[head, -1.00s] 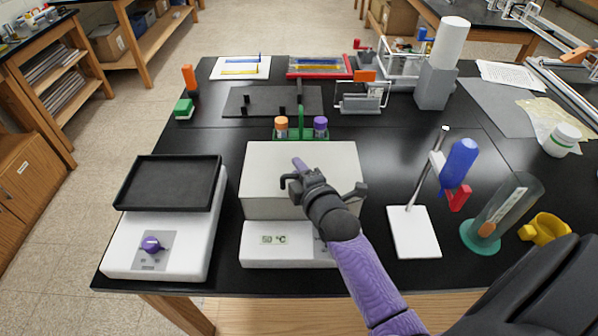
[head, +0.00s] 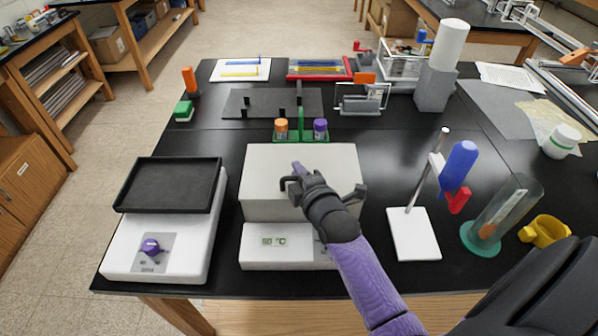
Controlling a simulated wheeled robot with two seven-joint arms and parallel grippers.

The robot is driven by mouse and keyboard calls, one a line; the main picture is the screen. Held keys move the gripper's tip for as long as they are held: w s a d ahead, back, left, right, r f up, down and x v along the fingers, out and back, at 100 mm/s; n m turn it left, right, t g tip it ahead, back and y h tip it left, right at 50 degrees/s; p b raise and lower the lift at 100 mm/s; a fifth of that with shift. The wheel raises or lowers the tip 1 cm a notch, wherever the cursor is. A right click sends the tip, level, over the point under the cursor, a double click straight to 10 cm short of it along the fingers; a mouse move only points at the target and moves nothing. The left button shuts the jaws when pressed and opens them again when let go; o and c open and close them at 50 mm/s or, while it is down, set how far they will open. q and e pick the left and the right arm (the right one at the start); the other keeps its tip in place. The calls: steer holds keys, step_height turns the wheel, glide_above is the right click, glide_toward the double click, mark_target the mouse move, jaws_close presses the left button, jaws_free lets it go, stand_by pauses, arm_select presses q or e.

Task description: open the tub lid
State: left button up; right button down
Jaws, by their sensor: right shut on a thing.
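The tub is a white box-shaped bath (head: 255,259) with a small display reading 50 °C on its front, standing at the front middle of the bench. Its pale grey lid (head: 262,170) lies over the top and looks closed. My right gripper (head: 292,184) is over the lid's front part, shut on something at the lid. The gripper itself covers what it holds, most likely the lid's handle. My left gripper is not in the view.
A white shaker with a black tray (head: 170,184) stands close on the left. A green rack (head: 301,138) with capped tubes is just behind the lid. A stand with a white base (head: 413,240) and a glass cylinder (head: 500,215) are on the right.

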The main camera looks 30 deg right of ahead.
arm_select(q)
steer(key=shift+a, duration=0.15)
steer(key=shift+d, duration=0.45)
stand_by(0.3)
